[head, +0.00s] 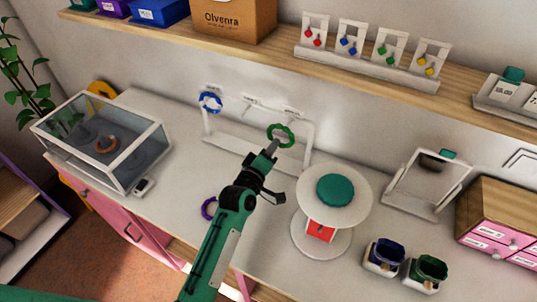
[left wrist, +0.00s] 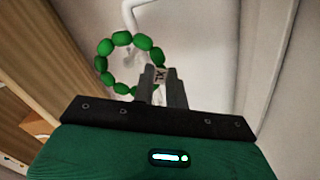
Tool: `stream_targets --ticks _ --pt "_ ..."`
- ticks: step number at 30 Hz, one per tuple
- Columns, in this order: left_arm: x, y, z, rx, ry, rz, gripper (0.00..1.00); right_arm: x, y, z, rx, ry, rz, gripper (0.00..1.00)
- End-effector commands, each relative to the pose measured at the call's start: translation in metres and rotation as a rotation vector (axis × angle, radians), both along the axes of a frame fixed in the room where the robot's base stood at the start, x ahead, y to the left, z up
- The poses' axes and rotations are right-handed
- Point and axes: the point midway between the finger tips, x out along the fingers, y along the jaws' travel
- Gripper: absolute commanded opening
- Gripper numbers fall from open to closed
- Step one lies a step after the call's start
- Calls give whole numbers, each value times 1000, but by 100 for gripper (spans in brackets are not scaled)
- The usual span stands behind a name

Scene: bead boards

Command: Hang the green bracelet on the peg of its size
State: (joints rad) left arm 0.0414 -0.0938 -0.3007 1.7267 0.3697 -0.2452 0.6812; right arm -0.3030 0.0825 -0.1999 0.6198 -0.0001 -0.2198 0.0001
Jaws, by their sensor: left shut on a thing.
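The green bracelet (head: 283,126) is a ring of round beads. It stands up from the fingertips of my left gripper (head: 270,148), which is shut on its near edge. In the left wrist view the bracelet (left wrist: 122,38) rises from the upper left of the fingers (left wrist: 163,85). A small tag with dark letters shows at the fingers. The white peg rack (head: 240,150) stands behind, against the wall; the bracelet overlaps its right part in the head view. A blue bracelet (head: 210,96) is at the rack's left end. My right gripper is out of view.
A purple bracelet (head: 203,208) lies on the counter, left of my arm. A glass case (head: 128,165) with an orange ring stands at left. A round white stand (head: 355,208) is to the right of my gripper. A loaded shelf (head: 360,75) runs above.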

Motion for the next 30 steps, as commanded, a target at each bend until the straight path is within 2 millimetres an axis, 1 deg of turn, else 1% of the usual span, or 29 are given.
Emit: stream_targets --ticks 5,13,20,24,30 --pt "12 -5 -1 -1 -1 0 0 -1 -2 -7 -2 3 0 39" --pt "30 -12 -2 -1 0 2 0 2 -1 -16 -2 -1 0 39" --pt "44 -18 -3 -1 0 1 0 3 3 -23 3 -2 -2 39" --pt "46 -19 -10 0 0 1 0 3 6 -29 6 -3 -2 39" --pt "47 -20 -15 0 0 0 0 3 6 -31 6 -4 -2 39"
